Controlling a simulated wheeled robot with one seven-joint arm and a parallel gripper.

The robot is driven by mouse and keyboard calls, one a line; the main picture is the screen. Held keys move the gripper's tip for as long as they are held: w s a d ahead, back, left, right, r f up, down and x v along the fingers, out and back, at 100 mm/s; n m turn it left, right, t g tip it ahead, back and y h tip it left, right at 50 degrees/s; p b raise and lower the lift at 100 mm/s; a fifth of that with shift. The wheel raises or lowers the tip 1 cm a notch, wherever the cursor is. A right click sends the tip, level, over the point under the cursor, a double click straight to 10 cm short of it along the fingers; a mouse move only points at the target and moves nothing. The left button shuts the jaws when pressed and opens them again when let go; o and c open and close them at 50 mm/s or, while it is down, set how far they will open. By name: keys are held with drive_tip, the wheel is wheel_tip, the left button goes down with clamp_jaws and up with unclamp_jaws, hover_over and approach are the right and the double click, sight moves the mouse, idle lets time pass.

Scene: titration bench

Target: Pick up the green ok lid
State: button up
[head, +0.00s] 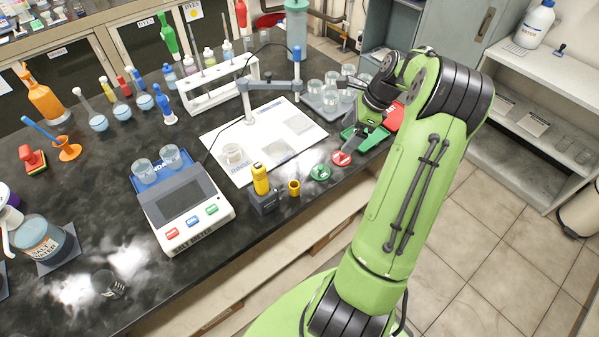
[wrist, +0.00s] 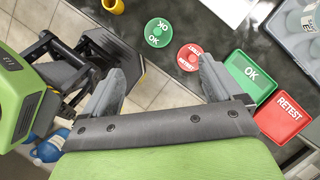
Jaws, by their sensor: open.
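The green OK lid (wrist: 158,32) is a small round disc with a knob, lying on the dark bench near its front edge. In the head view the green lid (head: 320,172) lies to the left of the red retest lid (head: 342,158). The red lid (wrist: 190,57) also shows in the wrist view. My gripper (wrist: 158,78) is open and empty, its two fingers spread wide. In the wrist view the green lid shows beyond the fingertips, apart from them. In the head view my gripper (head: 366,128) is over the tray area, right of both lids, and partly hidden by the arm.
A green OK tray (wrist: 248,73) and a red RETEST tray (wrist: 283,115) lie right of the lids. A yellow cup (head: 294,187) and yellow bottle (head: 261,180) stand left of the green lid. A tray of beakers (head: 324,100) stands behind. The floor lies past the bench edge.

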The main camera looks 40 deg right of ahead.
drive_tip(key=b, duration=0.2)
hover_over(323, 167)
drive_tip(key=s+d, duration=0.1)
drive_tip(key=d, duration=0.1)
wheel_tip(323, 167, down, 10)
drive_tip(key=shift+s+a+r, duration=0.1)
drive_tip(key=shift+r, duration=0.1)
drive_tip(key=b+x, duration=0.1)
drive_tip(key=x, duration=0.4)
drive_tip(key=shift+s+a+f, duration=0.1)
drive_tip(key=shift+a+f, duration=0.1)
drive_tip(key=shift+f, duration=0.1)
drive_tip(key=shift+r, duration=0.1)
drive_tip(key=c, duration=1.1)
